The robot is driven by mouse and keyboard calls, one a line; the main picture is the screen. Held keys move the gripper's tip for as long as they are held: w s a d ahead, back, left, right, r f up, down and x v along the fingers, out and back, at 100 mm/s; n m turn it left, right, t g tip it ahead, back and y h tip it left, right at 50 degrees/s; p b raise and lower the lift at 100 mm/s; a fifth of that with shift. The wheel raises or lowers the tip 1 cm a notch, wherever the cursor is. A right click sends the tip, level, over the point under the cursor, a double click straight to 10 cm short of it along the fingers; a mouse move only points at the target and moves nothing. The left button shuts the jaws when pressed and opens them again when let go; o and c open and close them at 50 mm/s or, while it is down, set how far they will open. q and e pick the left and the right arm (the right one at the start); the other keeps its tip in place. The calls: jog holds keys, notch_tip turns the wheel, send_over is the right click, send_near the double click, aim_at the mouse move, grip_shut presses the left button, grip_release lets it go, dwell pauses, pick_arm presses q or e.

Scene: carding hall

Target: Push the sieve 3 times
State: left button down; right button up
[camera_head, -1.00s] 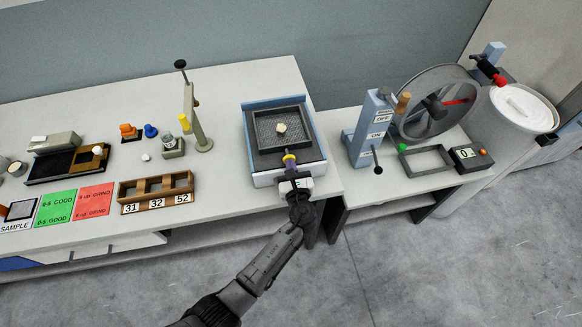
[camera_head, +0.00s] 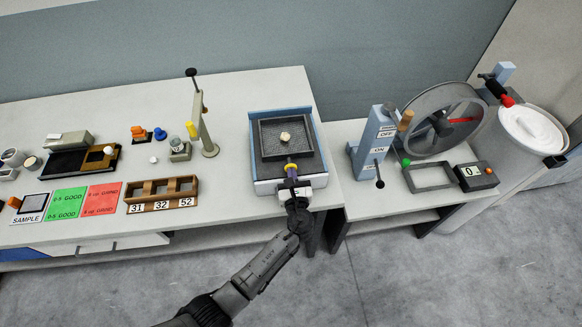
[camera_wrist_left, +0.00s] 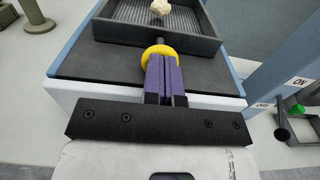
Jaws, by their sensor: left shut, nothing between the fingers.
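The sieve (camera_head: 270,152) is a dark square tray with a mesh floor, lying in a blue-and-white frame (camera_head: 258,187) on the table. A pale lump (camera_head: 286,137) lies on its mesh. A yellow round knob sits at the sieve's near side; it shows in the left wrist view (camera_wrist_left: 158,50). My left gripper (camera_head: 291,176) is at that near side, with its purple fingers shut and empty. In the left wrist view the fingertips (camera_wrist_left: 165,66) are right at the yellow knob; I cannot tell whether they press on it. My right gripper is not in view.
To the right are a blue lever stand (camera_head: 372,140), a wheel machine (camera_head: 440,122) and a white drum (camera_head: 533,130).

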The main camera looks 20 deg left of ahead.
pick_arm(q)
jog(key=v, duration=1.1)
jog(key=shift+s+d, duration=0.2)
jog(key=shift+d, duration=0.2)
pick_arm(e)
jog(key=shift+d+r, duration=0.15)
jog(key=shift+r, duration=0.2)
pick_arm(q)
jog(key=shift+f, duration=0.15)
